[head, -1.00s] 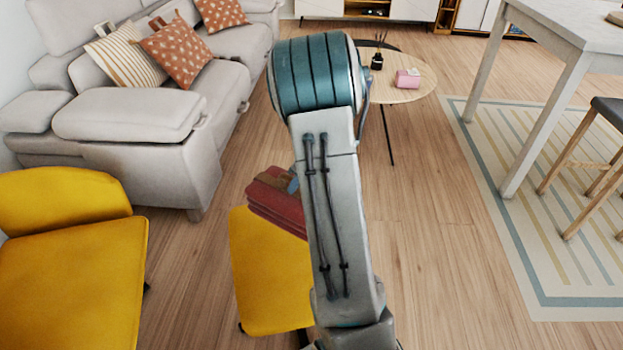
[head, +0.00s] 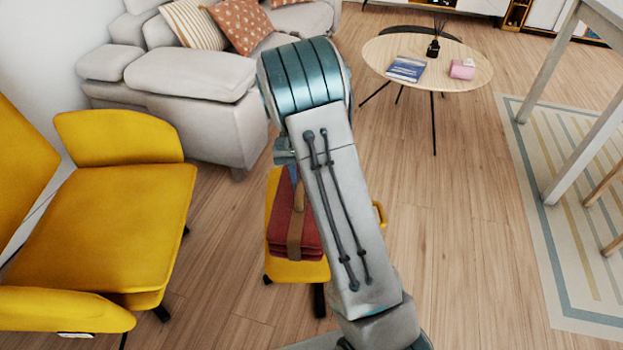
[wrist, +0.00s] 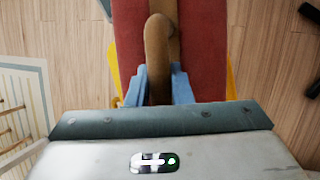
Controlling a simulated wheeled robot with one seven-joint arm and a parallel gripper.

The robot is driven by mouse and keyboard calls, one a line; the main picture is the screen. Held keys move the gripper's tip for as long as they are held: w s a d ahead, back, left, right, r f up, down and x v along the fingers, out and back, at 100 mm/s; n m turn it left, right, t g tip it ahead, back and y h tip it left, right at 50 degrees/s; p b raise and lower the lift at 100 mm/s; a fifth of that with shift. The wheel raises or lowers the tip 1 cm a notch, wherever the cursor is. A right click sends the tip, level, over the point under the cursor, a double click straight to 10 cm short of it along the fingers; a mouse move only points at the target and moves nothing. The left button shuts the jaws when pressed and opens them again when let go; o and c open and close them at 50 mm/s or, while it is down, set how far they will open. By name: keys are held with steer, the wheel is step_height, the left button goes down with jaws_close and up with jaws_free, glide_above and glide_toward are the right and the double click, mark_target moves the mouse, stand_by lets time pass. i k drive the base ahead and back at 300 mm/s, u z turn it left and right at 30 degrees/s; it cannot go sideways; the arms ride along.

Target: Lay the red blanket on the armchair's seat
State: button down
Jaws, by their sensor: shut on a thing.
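The red blanket (head: 282,215) is a folded bundle with a brown strap around it. My gripper (wrist: 160,88) is shut on the strap's raised brown loop, with a blue finger on each side in the wrist view. In the head view my arm hides most of the gripper and the blanket's right side. The blanket shows over a yellow footstool (head: 300,271); I cannot tell whether they touch. The yellow armchair (head: 110,230) stands at the left, its seat bare, with the blanket to the right of it.
A grey sofa (head: 205,120) stands behind the armchair. A round table (head: 470,82) with a blue book (head: 406,68), a dark bottle and a pink box is at the back. A striped rug (head: 560,180) lies at the right.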

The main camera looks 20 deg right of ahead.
mark_target(116, 217)
steer(key=u, duration=1.2)
steer(key=i, duration=0.9)
steer(key=u, duration=0.05)
